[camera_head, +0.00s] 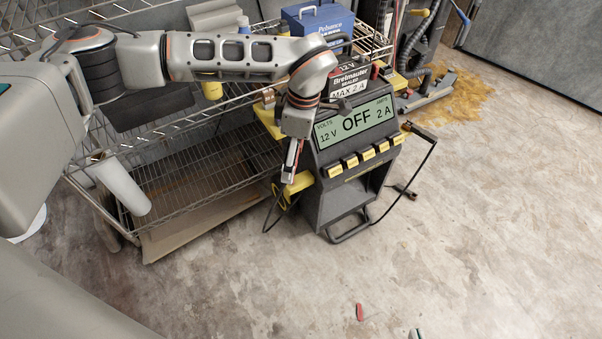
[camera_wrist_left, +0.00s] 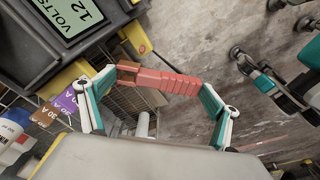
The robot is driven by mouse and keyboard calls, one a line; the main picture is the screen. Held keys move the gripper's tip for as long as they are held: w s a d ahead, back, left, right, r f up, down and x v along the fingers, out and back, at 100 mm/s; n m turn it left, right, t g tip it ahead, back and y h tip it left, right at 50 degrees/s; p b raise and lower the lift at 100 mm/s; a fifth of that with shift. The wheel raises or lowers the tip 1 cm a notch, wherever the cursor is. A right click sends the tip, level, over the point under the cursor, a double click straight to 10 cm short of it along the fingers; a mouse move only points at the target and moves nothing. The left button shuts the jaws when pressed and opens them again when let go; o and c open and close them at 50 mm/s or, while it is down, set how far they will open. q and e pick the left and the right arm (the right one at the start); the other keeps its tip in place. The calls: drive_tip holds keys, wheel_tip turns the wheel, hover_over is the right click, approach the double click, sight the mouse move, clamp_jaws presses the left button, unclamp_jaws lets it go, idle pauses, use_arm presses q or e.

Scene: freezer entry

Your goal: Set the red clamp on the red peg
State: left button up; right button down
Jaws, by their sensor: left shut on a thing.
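The red clamp (camera_wrist_left: 168,81) lies crosswise between the two teal fingers of my left gripper (camera_wrist_left: 158,88), which is shut on it. Its copper-coloured jaw end points toward the charger. In the head view my left gripper (camera_head: 291,162) hangs at the charger's (camera_head: 328,160) left front side, with a bit of red showing. Only a tip of my right gripper (camera_head: 418,334) shows at the bottom edge of the head view. In the left wrist view my right gripper (camera_wrist_left: 285,75) has its fingers apart and empty.
A wire shelf (camera_head: 205,165) stands left of and behind the charger. A black clamp (camera_head: 420,131) on a cable sits at the charger's right side. A small red thing (camera_head: 360,312) shows against the floor. The concrete floor (camera_head: 500,220) to the right is mostly clear.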

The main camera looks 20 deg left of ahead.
use_arm(q)
wheel_tip(320, 180, down, 9)
drive_tip(key=n+b, duration=0.1)
drive_tip(key=n, duration=0.4)
drive_tip(key=shift+w+d, duration=0.15)
drive_tip(key=shift+w, duration=0.25)
use_arm(e)
drive_tip(key=shift+w+a+r, duration=0.15)
drive_tip(key=shift+a+r, duration=0.15)
drive_tip(key=shift+a, duration=0.15)
use_arm(q)
drive_tip(key=shift+f, duration=0.1)
wheel_tip(320, 180, down, 4)
drive_tip(key=shift+f, duration=0.1)
use_arm(e)
drive_tip(key=shift+r, duration=0.1)
